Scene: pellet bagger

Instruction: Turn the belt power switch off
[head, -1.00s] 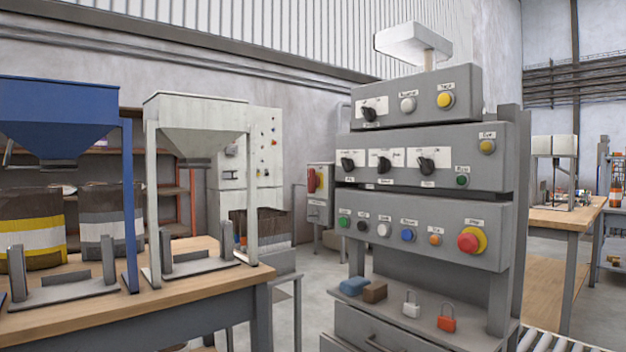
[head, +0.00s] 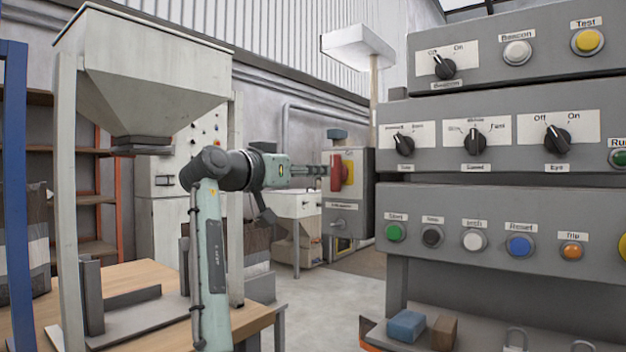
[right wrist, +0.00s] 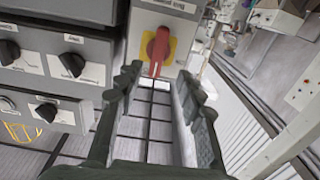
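The belt power switch is a red rotary handle (head: 336,172) on a yellow plate (head: 349,167), on the side of a grey box (head: 349,215). In the right wrist view the red handle (right wrist: 158,48) shows between and beyond the fingertips, roughly upright in the picture. My right gripper (head: 312,171) reaches toward the handle from the left. In the right wrist view it (right wrist: 158,85) is open, with nothing between its fingers. The fingers look apart from the handle. My left gripper is not in view.
A grey control panel (head: 500,225) with knobs and buttons stands right of the switch box. A pale hopper (head: 145,75) on a wooden bench (head: 140,275) stands at left, near my right arm. A blue block (head: 406,325) and a brown block (head: 444,332) lie on the panel's shelf.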

